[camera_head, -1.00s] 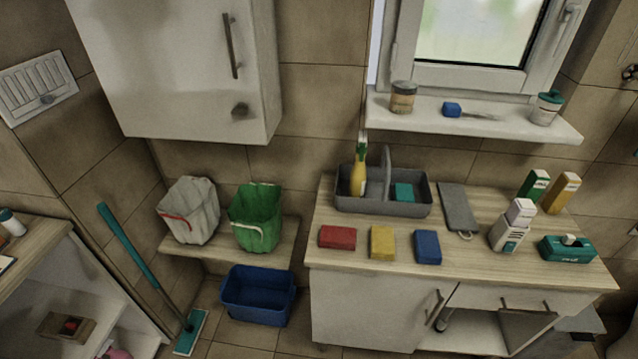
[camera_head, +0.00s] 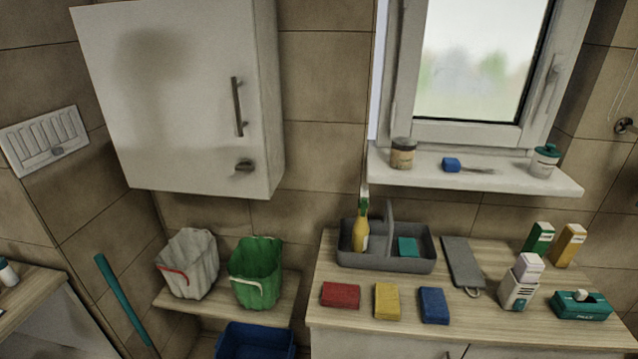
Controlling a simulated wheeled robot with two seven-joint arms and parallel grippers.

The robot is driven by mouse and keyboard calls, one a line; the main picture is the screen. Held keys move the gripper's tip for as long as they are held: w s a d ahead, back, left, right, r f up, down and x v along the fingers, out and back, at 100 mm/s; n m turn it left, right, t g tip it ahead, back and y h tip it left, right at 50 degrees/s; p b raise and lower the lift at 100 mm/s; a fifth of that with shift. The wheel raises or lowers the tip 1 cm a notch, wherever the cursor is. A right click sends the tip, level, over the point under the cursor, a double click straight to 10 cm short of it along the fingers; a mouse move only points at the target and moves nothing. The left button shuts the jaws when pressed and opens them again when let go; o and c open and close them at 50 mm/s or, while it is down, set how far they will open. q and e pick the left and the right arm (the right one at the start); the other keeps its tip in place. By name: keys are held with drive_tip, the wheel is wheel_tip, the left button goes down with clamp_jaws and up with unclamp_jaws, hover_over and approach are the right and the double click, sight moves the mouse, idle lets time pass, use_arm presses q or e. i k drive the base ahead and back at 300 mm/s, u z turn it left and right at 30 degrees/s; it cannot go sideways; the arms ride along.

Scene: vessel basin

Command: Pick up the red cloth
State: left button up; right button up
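The red cloth (camera_head: 341,295) is a small folded block lying flat at the left front of the wooden counter (camera_head: 465,325). A yellow cloth (camera_head: 387,301) lies just right of it, and a blue cloth (camera_head: 434,305) lies right of the yellow one. Nothing covers the red cloth. Neither of my grippers shows in the head view.
A grey caddy (camera_head: 385,264) with a yellow bottle (camera_head: 360,232) stands behind the cloths. A white device (camera_head: 519,287) and a teal box (camera_head: 581,306) stand to the right. A green bucket (camera_head: 256,273) and white bucket (camera_head: 187,263) sit on a shelf at left. A wall cabinet (camera_head: 180,95) hangs above.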

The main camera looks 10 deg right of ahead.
sight(335, 294)
drive_tip(key=u, duration=2.45)
drive_tip(key=k, duration=1.9)
drive_tip(key=z, duration=2.4)
drive_tip(key=i, duration=0.5)
drive_tip(key=u, duration=0.05)
